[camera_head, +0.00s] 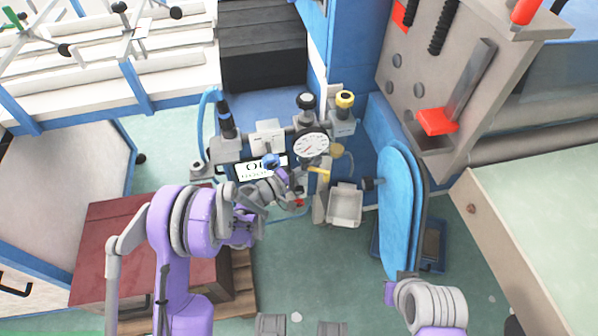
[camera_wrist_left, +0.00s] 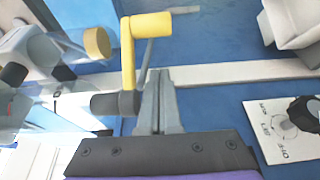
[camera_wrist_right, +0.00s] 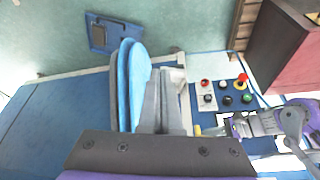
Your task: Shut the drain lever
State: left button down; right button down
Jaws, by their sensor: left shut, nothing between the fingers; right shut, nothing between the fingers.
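The yellow lever (camera_head: 318,171), which I take to be the drain lever, is on the front of the blue machine below the round gauge. In the left wrist view, the yellow lever (camera_wrist_left: 128,55) rises from a dark and grey pipe fitting (camera_wrist_left: 112,103), and its short handle points right. My left gripper (camera_wrist_left: 160,80) is shut and empty, just right of the lever's lower end; I cannot tell whether they touch. It hides part of the machine front. My right gripper (camera_wrist_right: 162,90) is shut and empty, near the blue padded discs, away from the lever.
The gauge (camera_head: 311,145) and black and yellow knobs stand above the lever. A grey open tray (camera_head: 345,204) is right of it. Blue padded discs (camera_head: 398,215) stand farther right. A panel of coloured buttons (camera_wrist_right: 222,92) shows in the right wrist view. A red-brown box (camera_head: 105,245) is at lower left.

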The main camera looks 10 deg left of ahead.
aim_at(325, 180)
pick_arm(q)
jog(key=shift+s+d, duration=0.3)
jog(key=shift+s, duration=0.65)
jog(key=shift+s+d, duration=0.3)
jog(key=shift+s, duration=0.65)
jog(key=shift+s+a+m+g+h+b, duration=0.15)
jog(key=shift+m+g+h+b, duration=0.1)
jog(key=shift+m+g+h, duration=0.4)
jog(key=shift+s+m+g+h+b, duration=0.2)
jog(key=shift+m+g+h, duration=0.2)
jog(key=shift+g, duration=0.35)
jog(key=shift+s+a+m+g+h+b, duration=0.25)
jog(key=shift+s+m+g+h+b, duration=0.1)
jog(key=shift+m+g, duration=0.5)
jog(key=shift+s+a+m+g+h+b, duration=0.2)
jog(key=shift+m+g+h, duration=0.25)
jog(key=shift+g, duration=0.65)
jog(key=shift+s+a+m+g+h+b, duration=0.3)
jog(key=shift+m+g, duration=0.45)
jog(key=shift+g, duration=0.2)
